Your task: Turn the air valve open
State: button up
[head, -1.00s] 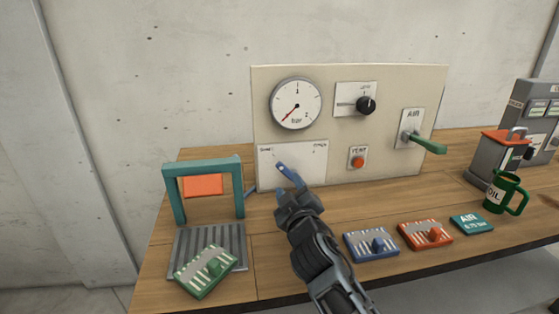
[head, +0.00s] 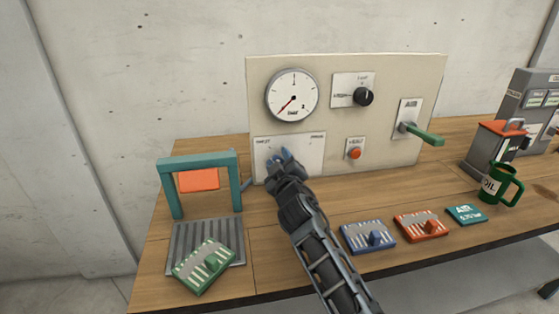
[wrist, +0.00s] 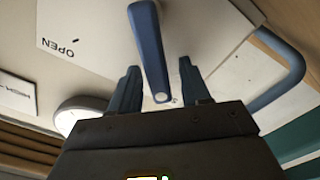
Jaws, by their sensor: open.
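A blue lever (wrist: 150,50) stands out from a white plate (head: 311,163) low on the left of the panel. In the wrist view the plate carries the word OPEN, upside down. My gripper (head: 284,157) is in front of this plate and hides most of the lever in the head view. In the wrist view, my gripper (wrist: 158,66) is open, with one finger on each side of the lever's end and gaps showing. A green lever (head: 424,135) sticks out at the panel's right, on a plate marked AIR (head: 409,106).
The panel also has a dial (head: 292,96), a black knob (head: 363,96) and a red button (head: 355,153). A teal frame (head: 165,190) stands left. Blue (head: 368,236) and orange (head: 421,226) blocks and a green mug (head: 497,186) are right of my arm.

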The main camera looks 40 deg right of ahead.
grip_shut()
dwell(0.4)
